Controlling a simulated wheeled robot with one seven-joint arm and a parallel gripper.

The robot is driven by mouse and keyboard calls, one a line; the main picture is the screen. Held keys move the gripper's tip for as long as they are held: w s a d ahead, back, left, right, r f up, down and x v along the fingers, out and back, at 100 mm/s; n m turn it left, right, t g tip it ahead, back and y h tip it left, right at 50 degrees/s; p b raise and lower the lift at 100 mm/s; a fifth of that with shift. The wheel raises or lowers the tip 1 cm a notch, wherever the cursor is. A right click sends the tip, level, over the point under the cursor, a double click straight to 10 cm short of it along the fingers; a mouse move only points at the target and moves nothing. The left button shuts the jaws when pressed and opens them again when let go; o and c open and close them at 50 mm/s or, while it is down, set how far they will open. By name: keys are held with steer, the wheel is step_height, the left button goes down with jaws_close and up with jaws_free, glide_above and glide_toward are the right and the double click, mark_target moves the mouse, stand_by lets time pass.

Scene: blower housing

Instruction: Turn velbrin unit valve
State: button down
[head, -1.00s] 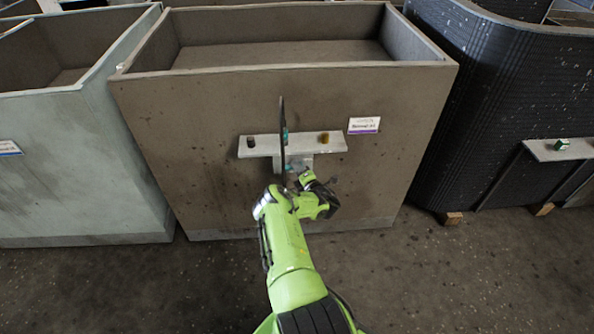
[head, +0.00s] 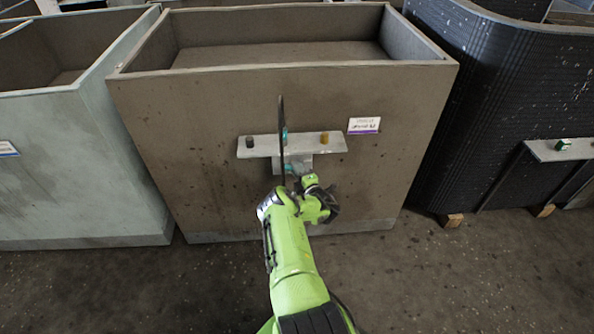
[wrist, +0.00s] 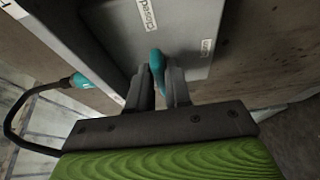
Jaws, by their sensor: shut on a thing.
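The valve handle (wrist: 157,68) is a small teal lever on a grey panel (wrist: 185,25) in the wrist view. My gripper (wrist: 160,82) has its two dark fingers on either side of the lever and is shut on it. One white label (wrist: 147,12) by the lever seems to read "closed"; another label (wrist: 207,47) to its right is too small to read. In the head view the grey panel (head: 304,162) sits low on the front of a brown open-topped bin (head: 200,130), and my wrist hides much of it.
A black cable (wrist: 14,115) ends in a teal plug (wrist: 80,82). Floor is clear in front.

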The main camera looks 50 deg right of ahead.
steer(key=c, duration=1.1)
jaws_free()
steer(key=shift+c, duration=0.2)
steer(key=p+v, duration=0.7)
steer(key=v, duration=0.8)
steer(key=shift+s+a, duration=0.25)
steer(key=shift+s, duration=0.05)
